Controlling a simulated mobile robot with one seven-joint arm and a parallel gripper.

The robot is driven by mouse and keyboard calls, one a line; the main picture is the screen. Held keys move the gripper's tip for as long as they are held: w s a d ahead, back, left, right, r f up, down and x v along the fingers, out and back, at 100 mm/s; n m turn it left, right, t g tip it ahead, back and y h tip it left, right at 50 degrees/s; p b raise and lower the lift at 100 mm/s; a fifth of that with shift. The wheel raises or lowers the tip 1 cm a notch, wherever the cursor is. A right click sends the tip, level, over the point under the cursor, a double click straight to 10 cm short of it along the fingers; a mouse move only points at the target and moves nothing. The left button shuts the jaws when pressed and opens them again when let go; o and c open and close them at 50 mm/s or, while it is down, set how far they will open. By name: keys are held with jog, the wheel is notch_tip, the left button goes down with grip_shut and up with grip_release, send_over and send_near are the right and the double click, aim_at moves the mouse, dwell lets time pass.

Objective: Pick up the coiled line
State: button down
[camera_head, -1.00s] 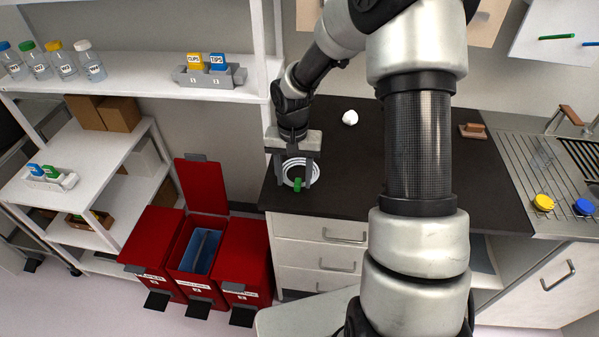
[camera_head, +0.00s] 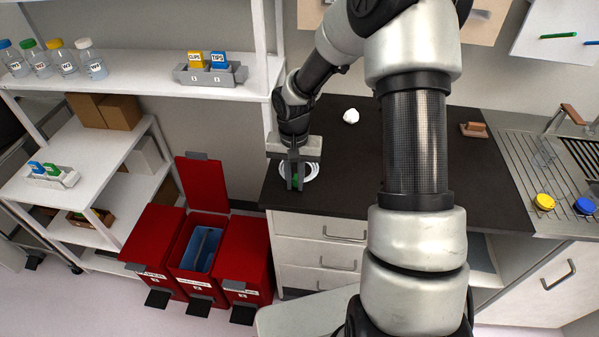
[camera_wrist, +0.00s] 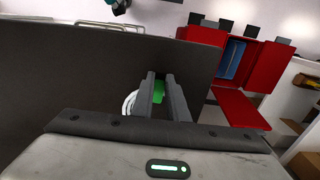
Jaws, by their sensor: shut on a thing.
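The coiled line is a white ring (camera_head: 312,170) with a green part (camera_head: 295,182), at the left end of the dark countertop. My gripper (camera_head: 294,186) points down over the coil's near side, its fingers close together on the green part. In the wrist view the green part (camera_wrist: 159,90) shows between the two fingers, and a piece of the white coil (camera_wrist: 129,104) shows to their left. The fingers hide much of the coil. I cannot tell whether it touches the countertop.
Red bins (camera_head: 245,255), one with a raised lid, stand on the floor left of the drawers. A white shelf post (camera_head: 262,60) rises close to the gripper's left.

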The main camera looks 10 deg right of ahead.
notch_tip(320, 180, up, 10)
dwell(0.5)
jog(key=c, duration=2.4)
grip_release()
grip_shut()
